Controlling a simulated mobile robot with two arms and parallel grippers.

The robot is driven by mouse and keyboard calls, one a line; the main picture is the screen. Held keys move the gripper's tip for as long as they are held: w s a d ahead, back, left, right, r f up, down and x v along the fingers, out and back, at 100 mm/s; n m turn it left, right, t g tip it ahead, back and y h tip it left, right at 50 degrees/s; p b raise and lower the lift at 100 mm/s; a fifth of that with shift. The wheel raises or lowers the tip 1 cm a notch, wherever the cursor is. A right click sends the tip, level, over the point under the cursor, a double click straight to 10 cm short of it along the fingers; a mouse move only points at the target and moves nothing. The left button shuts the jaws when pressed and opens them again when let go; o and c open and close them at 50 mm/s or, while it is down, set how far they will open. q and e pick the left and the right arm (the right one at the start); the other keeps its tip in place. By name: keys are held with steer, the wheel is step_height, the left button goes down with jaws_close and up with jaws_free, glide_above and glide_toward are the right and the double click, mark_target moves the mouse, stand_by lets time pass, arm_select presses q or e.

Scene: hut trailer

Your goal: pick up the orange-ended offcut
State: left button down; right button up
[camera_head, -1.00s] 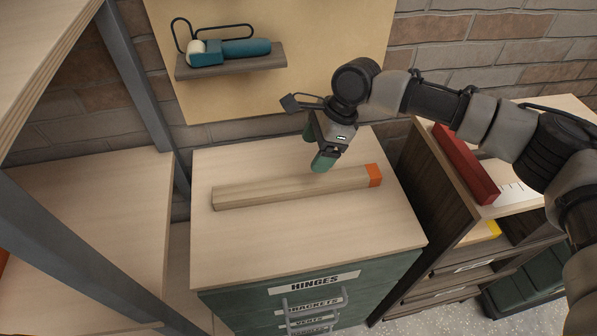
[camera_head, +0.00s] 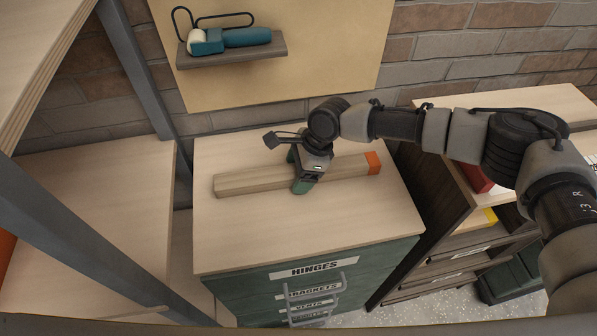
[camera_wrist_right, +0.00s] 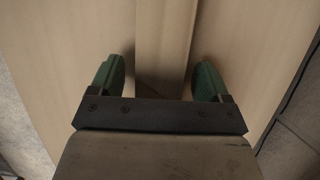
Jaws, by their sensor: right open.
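The orange-ended offcut (camera_head: 343,170) is a long pale wooden bar with an orange right end. It lies flat across the top of the green drawer cabinet (camera_head: 262,245). My right gripper (camera_head: 301,177) is over the middle of the offcut, pointing down. In the right wrist view my right gripper (camera_wrist_right: 165,80) is open, with one green finger on each side of the offcut (camera_wrist_right: 163,45). Gaps show between the fingers and the wood, so neither finger appears to touch it. The part of the offcut beneath the gripper is hidden in the head view. My left gripper is not in view.
A wall shelf (camera_head: 232,58) with a teal tool (camera_head: 230,40) is behind the cabinet. A grey rack post (camera_head: 138,75) stands at the left. A wooden shelf unit (camera_head: 445,205) with a red bar (camera_head: 476,178) is at the right. The cabinet top is otherwise clear.

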steer(key=c, duration=1.2)
steer(key=shift+o, duration=0.2)
steer(key=shift+r, duration=0.15)
